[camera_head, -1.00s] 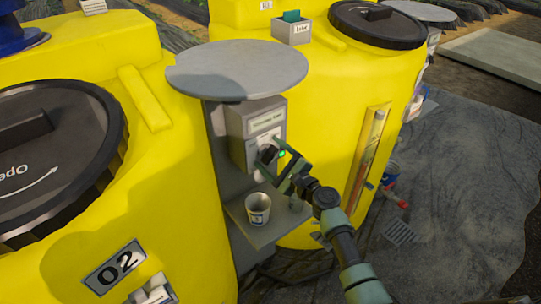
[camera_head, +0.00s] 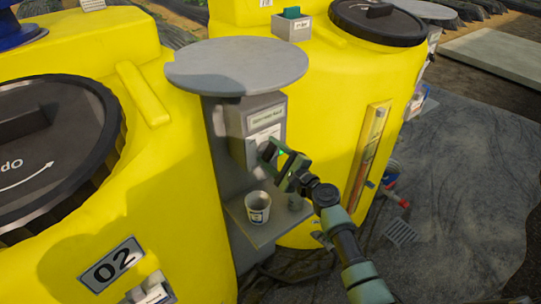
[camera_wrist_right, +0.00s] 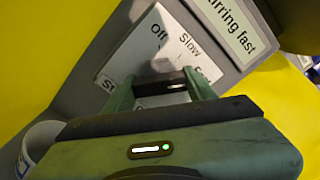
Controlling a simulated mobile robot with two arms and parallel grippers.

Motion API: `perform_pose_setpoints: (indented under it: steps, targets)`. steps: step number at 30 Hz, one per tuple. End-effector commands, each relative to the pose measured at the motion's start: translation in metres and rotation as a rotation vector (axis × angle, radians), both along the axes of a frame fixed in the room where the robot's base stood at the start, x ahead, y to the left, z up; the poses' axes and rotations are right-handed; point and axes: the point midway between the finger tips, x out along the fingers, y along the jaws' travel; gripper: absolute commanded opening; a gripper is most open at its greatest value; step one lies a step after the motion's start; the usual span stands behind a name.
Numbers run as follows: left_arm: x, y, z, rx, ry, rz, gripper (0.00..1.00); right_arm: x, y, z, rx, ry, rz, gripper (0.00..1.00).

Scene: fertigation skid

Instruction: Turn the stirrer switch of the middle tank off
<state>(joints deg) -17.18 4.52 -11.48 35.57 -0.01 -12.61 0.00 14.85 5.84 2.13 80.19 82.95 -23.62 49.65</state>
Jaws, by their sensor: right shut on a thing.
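The stirrer control box (camera_head: 258,131) is a grey box under a round grey hood, between two yellow tanks. In the right wrist view its label plate (camera_wrist_right: 150,50) reads "Off", "Slow" and a partly covered word starting with "F". The strip above it (camera_wrist_right: 232,25) ends in "irring fast". My right gripper (camera_head: 272,153) is at the front of the box, shut on the dark switch knob (camera_wrist_right: 160,88), which is mostly hidden between the fingers. Which mark the knob points to cannot be told. My left gripper is out of view.
A white cup (camera_head: 257,207) stands on the grey shelf (camera_head: 245,231) below the box. The round hood (camera_head: 237,66) overhangs the box. The tank (camera_head: 150,190) marked 02 is at the left, another yellow tank (camera_head: 335,110) behind right.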

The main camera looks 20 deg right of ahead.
Motion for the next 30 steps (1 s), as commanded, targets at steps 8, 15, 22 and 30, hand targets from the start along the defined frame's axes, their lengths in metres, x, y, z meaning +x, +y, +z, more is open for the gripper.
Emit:
perform_pose_setpoints:
  steps: [8, 15, 22, 30]
  targets:
    - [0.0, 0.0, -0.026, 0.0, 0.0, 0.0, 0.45, 0.0, 0.0, -0.004, -0.233, -0.085, 0.0, 0.15]
    - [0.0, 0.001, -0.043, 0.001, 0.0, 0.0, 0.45, 0.0, -0.001, -0.004, -0.449, -0.162, 0.001, 0.15]
    - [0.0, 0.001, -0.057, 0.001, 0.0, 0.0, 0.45, 0.0, -0.001, -0.003, -0.654, -0.236, 0.001, 0.15]
    - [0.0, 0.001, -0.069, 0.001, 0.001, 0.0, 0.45, 0.0, -0.001, -0.002, -0.896, -0.323, 0.0, 0.15]
